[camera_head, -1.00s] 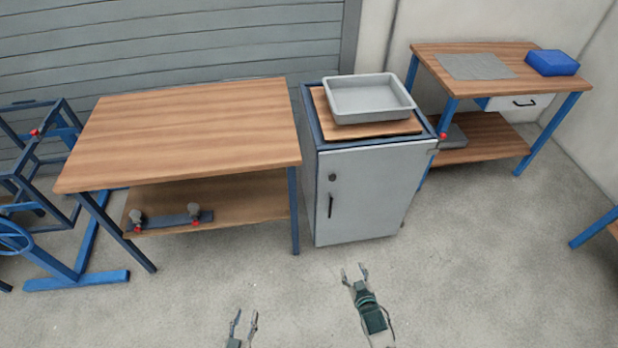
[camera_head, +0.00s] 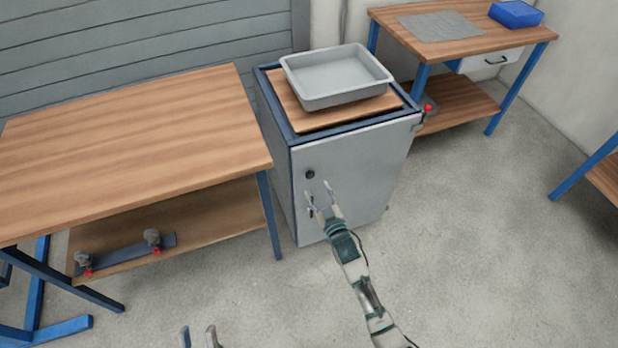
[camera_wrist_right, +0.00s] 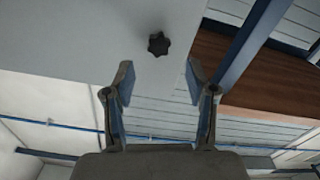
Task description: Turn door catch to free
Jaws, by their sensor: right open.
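The door catch is a small dark knob (camera_head: 310,174) on the upper left of the grey cabinet door (camera_head: 350,185). In the right wrist view the knob (camera_wrist_right: 158,43) is dark and star-shaped, ahead of the fingers and between their lines. My right gripper (camera_head: 318,187) is open and empty, just below the knob in the head view. It also shows in the right wrist view (camera_wrist_right: 160,85), its fingers apart from the knob.
A grey tray (camera_head: 336,77) sits on top of the cabinet. A wooden workbench (camera_head: 130,150) stands close on the left, its lower shelf holding a bar with clamps (camera_head: 128,255). Another bench (camera_head: 450,40) is at the back right. The floor (camera_head: 470,270) at right is clear.

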